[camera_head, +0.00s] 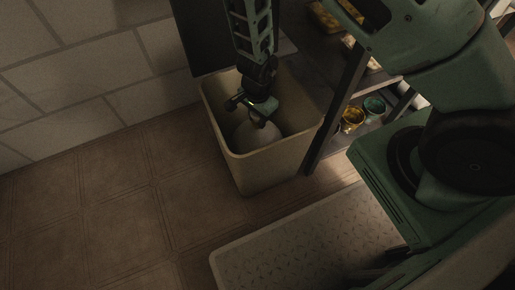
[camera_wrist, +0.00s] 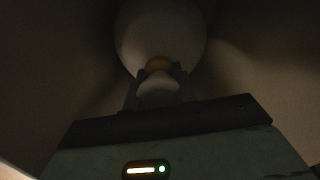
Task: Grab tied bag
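The tied bag (camera_head: 249,137) is a pale, rounded bag low inside a beige bin (camera_head: 262,168). In the wrist view the bag (camera_wrist: 160,30) has a yellow tie (camera_wrist: 159,63) around its neck and a pale gathered top (camera_wrist: 157,87). My gripper (camera_head: 250,113) reaches down into the bin, above the bag. In the wrist view its dark fingers (camera_wrist: 159,76) stand on either side of the tied neck, close to it. The picture is too dark to tell whether they press on it. The lower part of the bag is hidden by the bin's front wall.
A dark shelf rack (camera_head: 335,105) stands right of the bin, with yellow and green pots (camera_head: 352,117) on a shelf. A pale block wall (camera_head: 90,70) is behind on the left. The tiled floor (camera_head: 110,215) at left is clear.

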